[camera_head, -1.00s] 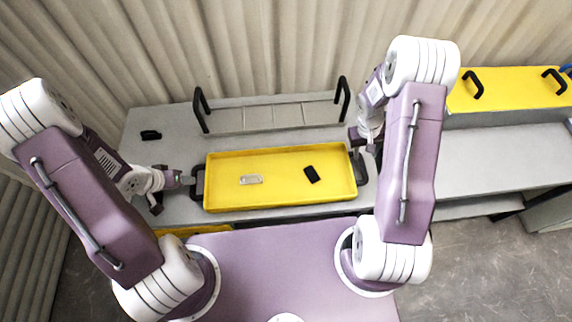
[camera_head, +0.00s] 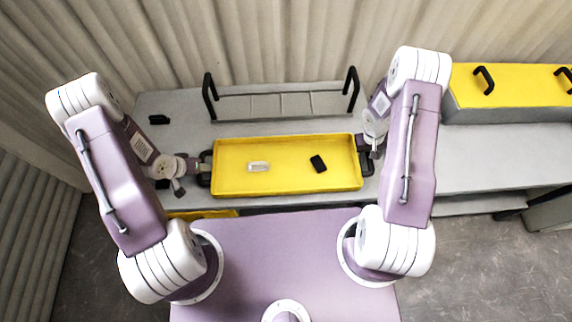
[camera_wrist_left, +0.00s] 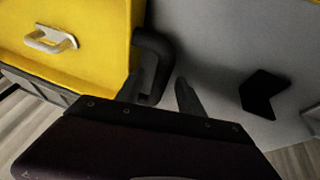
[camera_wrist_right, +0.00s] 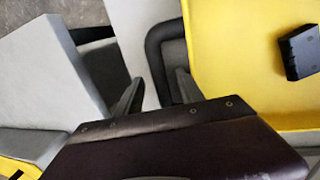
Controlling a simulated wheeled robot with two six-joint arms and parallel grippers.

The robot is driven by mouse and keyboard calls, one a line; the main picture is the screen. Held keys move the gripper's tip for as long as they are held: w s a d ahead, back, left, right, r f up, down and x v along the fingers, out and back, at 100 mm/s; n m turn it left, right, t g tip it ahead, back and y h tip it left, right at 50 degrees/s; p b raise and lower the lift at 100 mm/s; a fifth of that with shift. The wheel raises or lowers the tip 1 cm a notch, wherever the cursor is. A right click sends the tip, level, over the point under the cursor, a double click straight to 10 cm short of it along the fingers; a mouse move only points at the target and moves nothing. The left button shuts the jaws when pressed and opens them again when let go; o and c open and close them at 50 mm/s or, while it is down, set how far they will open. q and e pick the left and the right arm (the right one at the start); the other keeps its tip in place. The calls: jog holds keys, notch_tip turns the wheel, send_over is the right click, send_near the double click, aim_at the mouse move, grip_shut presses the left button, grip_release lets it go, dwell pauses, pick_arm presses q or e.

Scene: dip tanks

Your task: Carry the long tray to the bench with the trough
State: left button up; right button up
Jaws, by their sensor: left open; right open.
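The long tray (camera_head: 288,182) is yellow and shallow, with a black handle at each end, and lies flat on the grey bench (camera_head: 190,134). A pale handle-shaped piece (camera_head: 258,167) and a black block (camera_head: 318,163) lie in it. My left gripper (camera_head: 197,166) is open at the tray's left handle; in the left wrist view the handle (camera_wrist_left: 152,62) shows between its fingers (camera_wrist_left: 158,92). My right gripper (camera_head: 366,150) is open at the right handle; in the right wrist view that handle (camera_wrist_right: 154,45) runs between its fingers (camera_wrist_right: 157,90). Contact is unclear.
A grey compartmented holder (camera_head: 283,105) with two upright black handles stands behind the tray. A small black object (camera_head: 159,119) lies at the bench's left. A yellow-topped box (camera_head: 515,88) with black handles stands at the right. A bare grey surface (camera_head: 490,155) lies before it.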

pick_arm(q)
jog(key=shift+w+f, duration=0.1)
jog(key=shift+f, duration=0.05)
pick_arm(e)
jog(key=shift+f, duration=0.2)
jog(key=shift+s, duration=0.1)
pick_arm(q)
jog(key=c, duration=1)
pick_arm(e)
jog(key=c, duration=1)
jog(key=shift+r, duration=0.1)
